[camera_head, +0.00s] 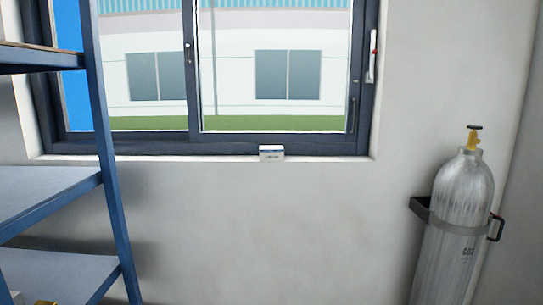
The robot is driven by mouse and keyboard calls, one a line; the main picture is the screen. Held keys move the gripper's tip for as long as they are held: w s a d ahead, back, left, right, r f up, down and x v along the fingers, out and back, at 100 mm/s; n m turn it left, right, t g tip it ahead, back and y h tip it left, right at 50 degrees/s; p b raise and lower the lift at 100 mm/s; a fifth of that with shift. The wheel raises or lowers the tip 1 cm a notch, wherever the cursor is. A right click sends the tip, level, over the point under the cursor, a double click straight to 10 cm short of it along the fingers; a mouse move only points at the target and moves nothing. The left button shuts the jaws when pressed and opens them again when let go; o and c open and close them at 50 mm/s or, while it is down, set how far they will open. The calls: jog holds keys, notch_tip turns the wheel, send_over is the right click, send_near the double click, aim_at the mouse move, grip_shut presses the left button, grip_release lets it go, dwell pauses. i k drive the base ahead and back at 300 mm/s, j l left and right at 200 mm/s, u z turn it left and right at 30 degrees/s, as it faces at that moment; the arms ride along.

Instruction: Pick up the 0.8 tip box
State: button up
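A small white box (271,153) with a dark or blue marking sits on the window sill, near the middle of the sill's length. It looks like the tip box, but its label is too small to read. It stands alone, with nothing touching its sides. My gripper does not show in this view.
The window sill (200,158) is otherwise bare. A blue metal shelf rack (111,200) stands at the left, in front of the sill's left part. A silver gas cylinder (458,205) stands at the right in a dark wall bracket (420,209). The wall below the box is clear.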

aim_at(267, 154)
jog(key=i+l, duration=0.15)
jog(key=i, duration=0.95)
